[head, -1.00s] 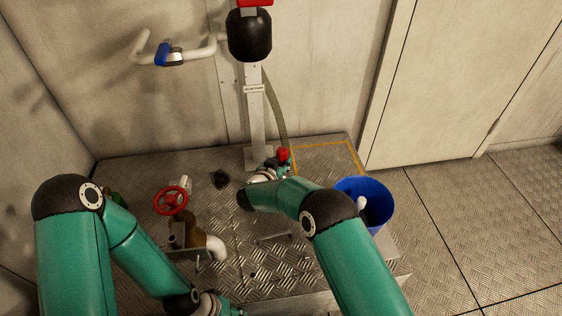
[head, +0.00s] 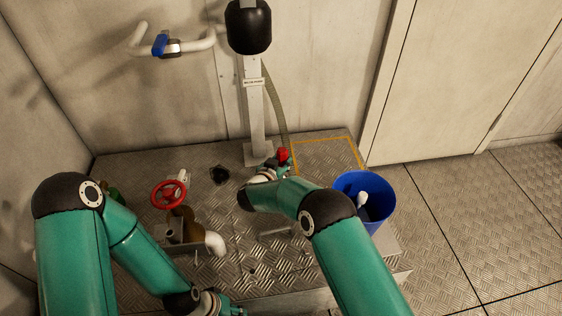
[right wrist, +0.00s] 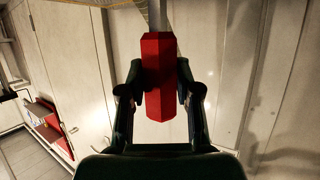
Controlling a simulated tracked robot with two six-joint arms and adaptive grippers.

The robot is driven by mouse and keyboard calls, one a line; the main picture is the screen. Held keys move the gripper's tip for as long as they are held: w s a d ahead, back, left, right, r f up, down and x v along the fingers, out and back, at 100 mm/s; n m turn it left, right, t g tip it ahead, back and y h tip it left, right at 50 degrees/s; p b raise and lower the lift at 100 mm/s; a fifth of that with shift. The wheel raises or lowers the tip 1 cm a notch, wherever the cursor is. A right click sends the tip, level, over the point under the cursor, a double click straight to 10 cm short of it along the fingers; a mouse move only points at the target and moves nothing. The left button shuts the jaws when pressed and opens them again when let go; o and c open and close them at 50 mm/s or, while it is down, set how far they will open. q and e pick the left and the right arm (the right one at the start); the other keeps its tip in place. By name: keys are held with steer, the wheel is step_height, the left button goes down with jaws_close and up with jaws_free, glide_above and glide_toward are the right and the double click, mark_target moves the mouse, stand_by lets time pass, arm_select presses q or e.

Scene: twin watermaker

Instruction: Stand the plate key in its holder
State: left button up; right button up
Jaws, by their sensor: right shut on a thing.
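My right gripper (right wrist: 160,92) is shut on a red six-sided handle (right wrist: 160,75) with a grey shaft beyond it, which I take to be the plate key. In the head view the red handle (head: 283,155) shows at the end of my right arm, in front of the post's foot. The arm hides much of the key there. My left gripper (head: 234,310) is low at the bottom edge of the head view, partly cut off, and its jaws cannot be read. I cannot pick out the key's holder with certainty. A dark opening or fitting (head: 220,175) shows on the deck left of my right gripper.
A red handwheel (head: 168,194) on a brown-and-white pipe stands left of centre. A grey post (head: 255,110) rises at the back. A blue bucket (head: 377,190) with a white thing inside stands right of my right arm. A yellow-outlined deck patch (head: 325,155) looks clear.

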steer(key=shift+f+b, duration=0.5)
steer(key=shift+f, duration=0.25)
steer(key=o, duration=1.1)
steer(key=shift+o, duration=0.2)
steer(key=v, duration=0.7)
steer(key=shift+s, duration=0.15)
steer(key=shift+r, duration=0.1)
